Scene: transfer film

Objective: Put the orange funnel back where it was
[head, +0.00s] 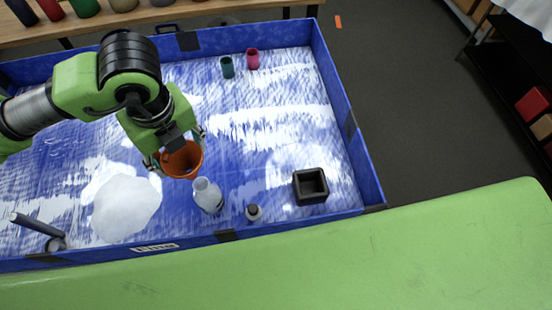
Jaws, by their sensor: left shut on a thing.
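The orange funnel (183,161) is in the head view, left of centre, with its round mouth facing up towards the camera. My left gripper (176,158) reaches down from the upper left and is shut on the funnel, with fingers at both sides of it. The funnel's lower part is hidden, and I cannot tell whether it touches anything below. My right gripper is not in view.
Inside the blue-walled tray (345,125) are a white bottle (208,196), a small dark-capped bottle (254,213), a black square box (310,186), a white mound (125,208), a teal cup (227,67) and a pink cup (252,59).

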